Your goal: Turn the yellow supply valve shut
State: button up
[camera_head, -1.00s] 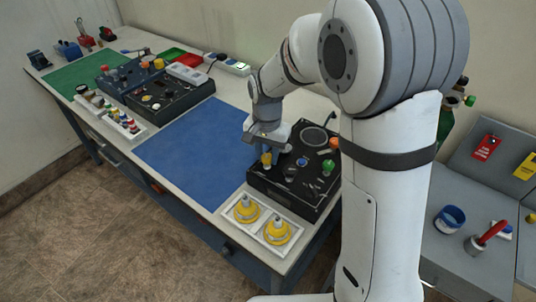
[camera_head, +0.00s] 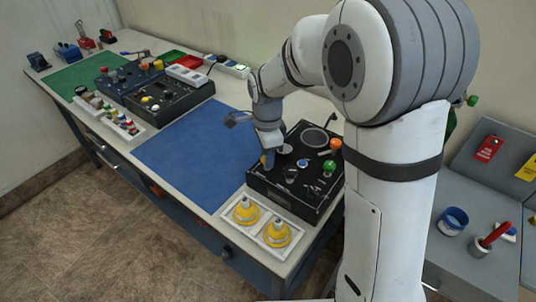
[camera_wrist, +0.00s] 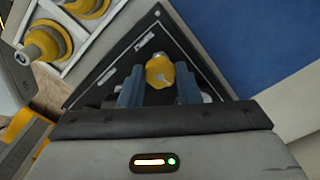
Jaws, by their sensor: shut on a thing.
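The yellow supply valve (camera_wrist: 160,71) is a small yellow knob on the black trainer panel (camera_head: 285,202). In the wrist view it sits between the two fingers of my gripper (camera_wrist: 159,88), which are closed on its sides. In the head view my gripper (camera_head: 267,157) is over the panel's left corner, and only a sliver of the yellow valve (camera_head: 264,159) shows beside it. A white line shows on the knob's top in the wrist view. The fingers hide the knob's lower part.
Orange (camera_head: 335,144) and green (camera_head: 328,166) knobs stand on the same panel, to the right of my gripper. A white tray with two yellow-collared fittings (camera_head: 246,210) lies in front. The blue mat (camera_head: 190,150) to the left is clear.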

jog(key=shift+s+m, duration=0.1)
jog(key=shift+m, duration=0.7)
jog(key=o, duration=1)
jog(key=shift+r, duration=0.1)
notch_tip(320, 180, up, 8)
jog(key=shift+f, duration=0.2)
